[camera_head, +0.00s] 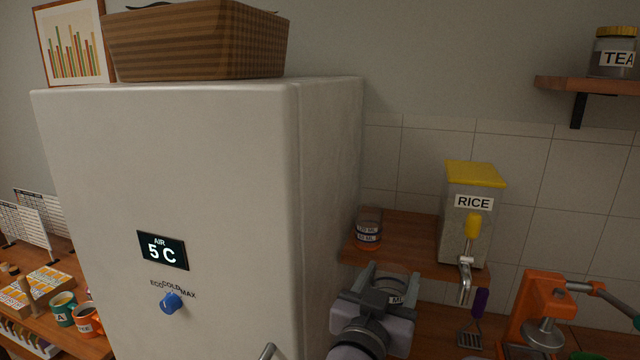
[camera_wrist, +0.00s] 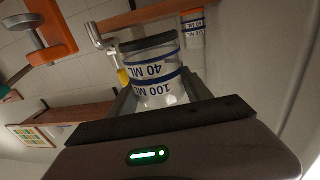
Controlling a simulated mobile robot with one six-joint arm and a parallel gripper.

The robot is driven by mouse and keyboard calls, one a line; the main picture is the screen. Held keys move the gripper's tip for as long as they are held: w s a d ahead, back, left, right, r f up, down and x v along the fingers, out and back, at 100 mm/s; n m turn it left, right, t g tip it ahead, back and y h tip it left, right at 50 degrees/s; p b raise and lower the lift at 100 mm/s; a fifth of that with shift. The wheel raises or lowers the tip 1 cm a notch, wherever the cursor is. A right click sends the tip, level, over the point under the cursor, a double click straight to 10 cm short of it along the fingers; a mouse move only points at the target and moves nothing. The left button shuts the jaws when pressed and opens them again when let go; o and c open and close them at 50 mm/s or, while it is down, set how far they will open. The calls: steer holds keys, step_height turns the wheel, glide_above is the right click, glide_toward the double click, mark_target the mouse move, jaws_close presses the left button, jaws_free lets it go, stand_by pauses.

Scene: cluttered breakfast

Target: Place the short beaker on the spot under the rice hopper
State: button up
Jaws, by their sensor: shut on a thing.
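My gripper (camera_head: 388,285) is shut on a clear beaker (camera_head: 399,298), held in the air in front of the wooden shelf. In the wrist view, the held beaker (camera_wrist: 155,75) has blue bands and upside-down marks of 40 ML and 100 ML. The rice hopper (camera_head: 462,225), a grey box with a yellow lid and yellow handle, stands on the shelf. Its metal spout (camera_head: 464,282) hangs over the shelf's front edge, to the right of my gripper. The spout also shows in the wrist view (camera_wrist: 97,36). I cannot make out the spot below it.
A second marked beaker (camera_head: 368,232) stands at the left end of the wooden shelf (camera_head: 408,240). The tall fridge (camera_head: 220,200) closely flanks my gripper on the left. A purple-handled utensil (camera_head: 480,305) and an orange press (camera_head: 540,310) are to the right of the spout.

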steer(key=w+d+f+n+t+y+b, duration=0.1)
steer(key=w+f+y, duration=0.3)
steer(key=f, duration=0.5)
steer(key=w+d+f+n+y+b, duration=0.1)
steer(key=w+f+n+y+b, duration=0.2)
steer(key=f, duration=0.7)
steer(key=shift+w+d+n+t+y+b, duration=0.2)
steer(key=shift+w+n+t+y+b, duration=0.2)
steer(key=shift+w+n, duration=0.3)
steer(key=shift+w, duration=0.15)
